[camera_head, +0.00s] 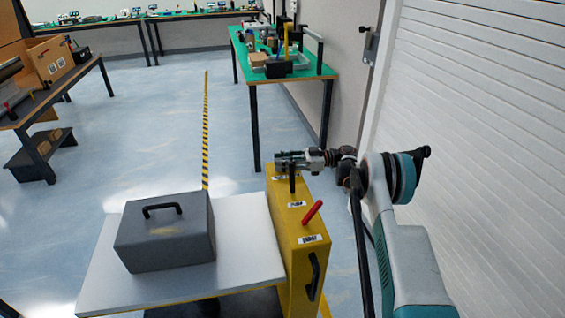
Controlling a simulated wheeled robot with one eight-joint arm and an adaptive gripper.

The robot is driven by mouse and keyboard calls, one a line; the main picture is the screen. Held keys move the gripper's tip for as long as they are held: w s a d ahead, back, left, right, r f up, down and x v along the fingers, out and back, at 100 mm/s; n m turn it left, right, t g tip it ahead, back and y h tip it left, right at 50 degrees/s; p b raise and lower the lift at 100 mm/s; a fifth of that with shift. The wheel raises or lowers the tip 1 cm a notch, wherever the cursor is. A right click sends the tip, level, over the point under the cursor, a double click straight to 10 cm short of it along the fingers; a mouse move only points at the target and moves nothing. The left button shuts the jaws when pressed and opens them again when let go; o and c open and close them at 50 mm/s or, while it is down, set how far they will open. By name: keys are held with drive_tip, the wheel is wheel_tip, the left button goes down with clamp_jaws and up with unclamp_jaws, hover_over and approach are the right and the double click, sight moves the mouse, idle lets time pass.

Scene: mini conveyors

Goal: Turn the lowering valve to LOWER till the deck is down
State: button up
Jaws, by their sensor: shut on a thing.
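A yellow lift housing (302,250) stands in the lower middle, with a pale deck (110,285) at its left. The deck is held up level above the floor, with dark parts under it. A dark upright lever (292,184) rises from the far part of the housing's top. I take it for the lowering valve, but its label is too small to read. My gripper (284,161) is shut at the lever's top, and the fingers hide that end. A red lever (313,211) slants up to the right, nearer on the same top.
A grey box (165,235) with a black handle sits on the deck. A white slatted wall (490,100) is close on the right. A green table (259,79) with parts stands behind. The floor at the left is open up to a wooden-topped bench (80,78).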

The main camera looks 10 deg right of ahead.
drive_tip(key=o, duration=1.1)
wheel_tip(320, 180, up, 10)
